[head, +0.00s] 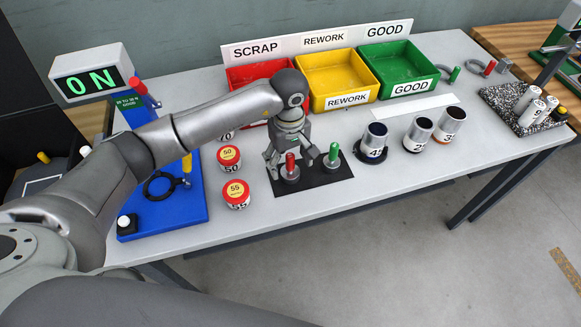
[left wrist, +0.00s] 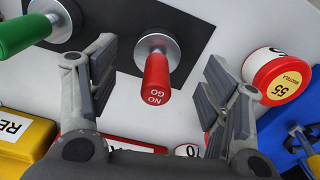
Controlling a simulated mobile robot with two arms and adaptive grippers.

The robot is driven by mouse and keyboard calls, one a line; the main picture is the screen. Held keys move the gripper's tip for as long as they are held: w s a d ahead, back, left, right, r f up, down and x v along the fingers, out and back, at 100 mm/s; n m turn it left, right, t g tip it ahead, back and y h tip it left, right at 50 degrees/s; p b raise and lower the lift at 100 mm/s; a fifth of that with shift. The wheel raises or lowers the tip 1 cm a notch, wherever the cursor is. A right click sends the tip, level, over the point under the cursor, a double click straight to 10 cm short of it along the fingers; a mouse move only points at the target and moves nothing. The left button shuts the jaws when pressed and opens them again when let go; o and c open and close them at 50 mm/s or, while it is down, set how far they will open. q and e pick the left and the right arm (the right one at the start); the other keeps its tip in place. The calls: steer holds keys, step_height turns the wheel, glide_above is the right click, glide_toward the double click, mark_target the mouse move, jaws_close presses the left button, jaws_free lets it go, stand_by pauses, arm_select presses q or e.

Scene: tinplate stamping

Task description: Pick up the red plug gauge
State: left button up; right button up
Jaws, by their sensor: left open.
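The red plug gauge (head: 291,166) stands upright on a black mat (head: 318,186) in the head view. In the left wrist view the red plug gauge (left wrist: 156,78) shows "NO GO" on its handle end and a metal base. The green plug gauge (head: 333,155) stands to its right on the same mat. My left gripper (head: 302,164) is open above the mat. In the left wrist view its fingers (left wrist: 154,85) are spread on either side of the red handle, with gaps on both sides. My right gripper is not in view.
Red-lidded cans (head: 236,194) stand left of the mat, beside a blue fixture (head: 192,215). Several dark-topped cylinders (head: 374,142) stand to the right. Red, yellow (head: 317,91) and green (head: 401,57) bins line the back. The front right of the table is clear.

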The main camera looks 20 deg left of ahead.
mark_target(290, 170)
arm_select(q)
step_height(290, 170, down, 4)
steer(key=shift+w+f+p, duration=0.1)
steer(key=shift+w+p, duration=0.05)
steer(key=shift+p, duration=0.8)
steer(key=shift+f, duration=0.2)
steer(key=shift+c, duration=2)
steer(key=c, duration=0.7)
steer(key=shift+c, duration=1.2)
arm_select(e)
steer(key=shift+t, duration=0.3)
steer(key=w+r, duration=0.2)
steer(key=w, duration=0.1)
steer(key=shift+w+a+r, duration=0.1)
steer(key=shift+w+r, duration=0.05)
